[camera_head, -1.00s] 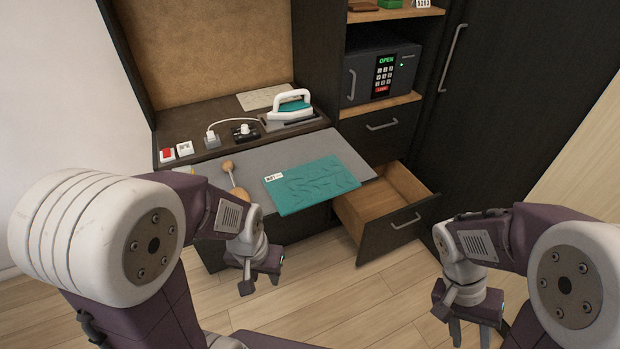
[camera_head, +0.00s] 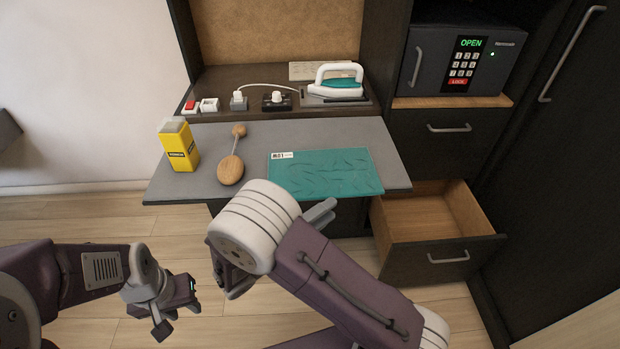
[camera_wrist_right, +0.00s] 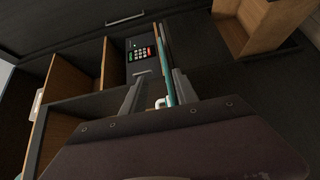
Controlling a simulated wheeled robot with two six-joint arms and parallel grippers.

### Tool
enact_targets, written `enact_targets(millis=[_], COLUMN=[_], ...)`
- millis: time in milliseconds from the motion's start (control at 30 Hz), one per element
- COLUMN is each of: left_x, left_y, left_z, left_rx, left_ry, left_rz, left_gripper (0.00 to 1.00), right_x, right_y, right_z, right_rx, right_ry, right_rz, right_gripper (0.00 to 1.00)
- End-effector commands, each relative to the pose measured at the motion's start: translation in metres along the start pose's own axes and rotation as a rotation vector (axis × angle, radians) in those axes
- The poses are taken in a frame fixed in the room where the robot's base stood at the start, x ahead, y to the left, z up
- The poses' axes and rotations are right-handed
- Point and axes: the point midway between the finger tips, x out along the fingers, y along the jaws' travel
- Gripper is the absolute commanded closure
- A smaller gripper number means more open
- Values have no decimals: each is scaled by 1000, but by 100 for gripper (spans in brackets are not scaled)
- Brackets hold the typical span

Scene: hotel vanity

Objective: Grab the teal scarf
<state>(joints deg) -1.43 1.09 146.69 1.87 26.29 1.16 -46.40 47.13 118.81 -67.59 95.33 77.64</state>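The teal scarf (camera_head: 325,173) lies flat and folded on the grey board (camera_head: 210,135), near its front edge, with a white label at its far left corner. In the right wrist view it shows as a thin teal strip (camera_wrist_right: 165,75) seen edge-on. My right gripper (camera_wrist_right: 157,85) is open, with its fingers apart on either side of the strip's line; I cannot tell whether they touch it. In the head view my right arm largely hides that gripper, just in front of the scarf. My left gripper (camera_head: 178,308) is open and empty, low in front of the board on the left.
A wooden brush (camera_head: 232,168) and a yellow box (camera_head: 179,146) stand or lie left of the scarf. An iron (camera_head: 338,80) rests behind it. An open drawer (camera_head: 435,225) juts out at right. A safe (camera_head: 465,60) sits above.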

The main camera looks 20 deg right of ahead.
Motion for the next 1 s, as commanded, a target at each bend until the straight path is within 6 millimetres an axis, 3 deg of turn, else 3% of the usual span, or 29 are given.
enact_targets(millis=[67,233,400,633,833,1000], left_x=[8,8,8,9,11,11], left_y=[0,0,0,0,0,0], left_z=[1,1,1,1,1,1], left_rx=[0,0,0,0,0,0], left_ry=[0,0,1,0,0,0], left_rz=[0,0,0,0,0,0], left_gripper=[64,64,64,64,64,64], right_x=[-9,-10,17,30,65,79], right_y=[-11,-10,-10,-10,-13,-13], right_z=[-2,-4,-4,-5,-6,-8], right_rx=[-11,-11,-13,-11,-12,-10], right_ry=[29,41,36,39,34,39], right_rz=[4,3,3,2,2,2], right_gripper=[65,65,65,65,65,65])
